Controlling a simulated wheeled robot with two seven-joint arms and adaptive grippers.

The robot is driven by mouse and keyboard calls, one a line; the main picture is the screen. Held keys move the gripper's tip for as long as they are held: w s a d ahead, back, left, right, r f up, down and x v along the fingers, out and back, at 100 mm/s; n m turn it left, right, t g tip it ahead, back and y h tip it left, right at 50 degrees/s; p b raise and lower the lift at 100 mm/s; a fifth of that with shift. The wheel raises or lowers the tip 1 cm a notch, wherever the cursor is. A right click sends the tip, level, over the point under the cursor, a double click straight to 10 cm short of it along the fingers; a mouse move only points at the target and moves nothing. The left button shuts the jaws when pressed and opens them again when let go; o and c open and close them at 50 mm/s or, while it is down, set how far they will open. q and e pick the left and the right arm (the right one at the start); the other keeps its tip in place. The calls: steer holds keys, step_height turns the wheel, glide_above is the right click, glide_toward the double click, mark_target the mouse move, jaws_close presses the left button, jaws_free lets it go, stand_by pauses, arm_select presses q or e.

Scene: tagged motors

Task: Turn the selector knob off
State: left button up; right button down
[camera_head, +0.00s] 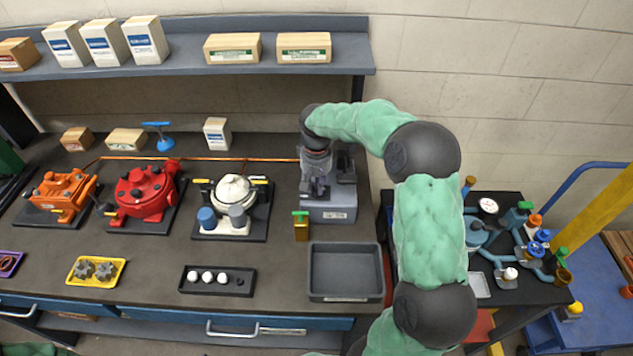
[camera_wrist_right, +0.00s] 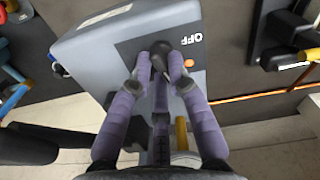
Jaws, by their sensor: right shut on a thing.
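The grey control box (camera_head: 330,207) stands at the right end of the workbench, and it also shows in the wrist view (camera_wrist_right: 88,52). On its dark panel is the black selector knob (camera_wrist_right: 160,50), with an upside-down OFF label and a small orange spot (camera_wrist_right: 189,63) beside it. My right gripper (camera_wrist_right: 160,72) is shut on the knob, one finger on each side. In the head view my right gripper (camera_head: 317,187) reaches the box from above and hides the knob. The knob's exact pointing direction is partly hidden by the fingers. My left gripper is not in view.
A grey tray (camera_head: 345,298) lies nearer. Orange, red (camera_head: 146,194) and white (camera_head: 234,190) machines stand to the left. An orange cable (camera_head: 230,159) runs along the back.

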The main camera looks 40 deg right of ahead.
steer(key=n+p, duration=0.2)
steer(key=n, duration=0.1)
steer(key=shift+r+n, duration=0.1)
steer(key=shift+n, duration=0.3)
steer(key=n+p, duration=0.1)
steer(key=n, duration=0.2)
steer(key=shift+w+a+n+p, duration=0.1)
steer(key=shift+w+n+p, duration=0.05)
steer(key=shift+n+p, duration=0.2)
steer(key=n+p, duration=0.1)
steer(key=n, duration=0.2)
steer(key=shift+a+n+p, duration=0.1)
steer(key=shift+n+p, duration=0.15)
steer(key=shift+p, duration=0.05)
steer(key=shift+n+p, duration=0.75)
steer(key=shift+n, duration=1.05)
steer(key=c, duration=1.2)
jaws_free()
